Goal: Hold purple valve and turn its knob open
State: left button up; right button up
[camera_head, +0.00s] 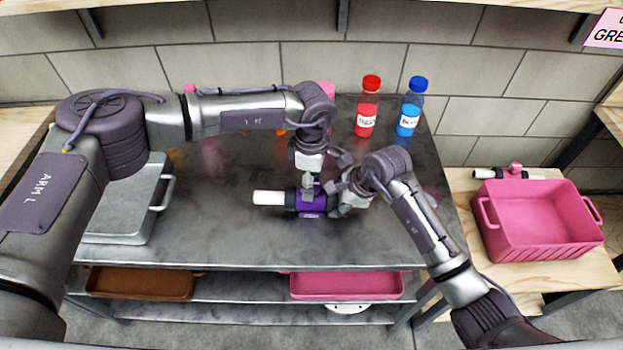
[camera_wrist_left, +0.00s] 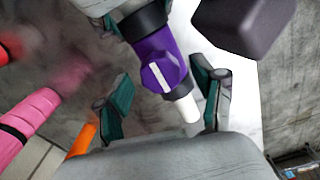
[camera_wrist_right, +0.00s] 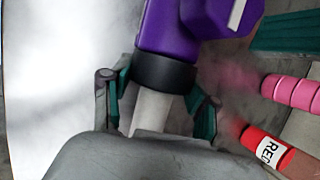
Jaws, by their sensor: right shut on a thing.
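The purple valve (camera_head: 312,203) lies level over the grey table, with a white pipe end (camera_head: 268,198) pointing left. My right gripper (camera_head: 345,195) is shut on its right end; in the right wrist view, the fingers flank the pale pipe (camera_wrist_right: 152,110) below a black collar. My left gripper (camera_head: 309,180) is directly above the valve, pointing down. In the left wrist view its fingers (camera_wrist_left: 163,100) are apart, on both sides of the purple knob (camera_wrist_left: 162,73), without visible contact. The knob's white stripe runs roughly along the pipe. The left gripper partly hides the knob in the head view.
A red bottle (camera_head: 367,108) and a blue bottle (camera_head: 410,108) stand at the table's back right. A metal container (camera_head: 125,205) is at left. A pink crate (camera_head: 540,222) and another valve (camera_head: 515,172) are on the wooden table at right. The table front (camera_head: 240,245) is clear.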

pick_arm(q)
notch_tip(320, 180, up, 12)
dwell(0.7)
pick_arm(e)
jog(key=o, duration=1.5)
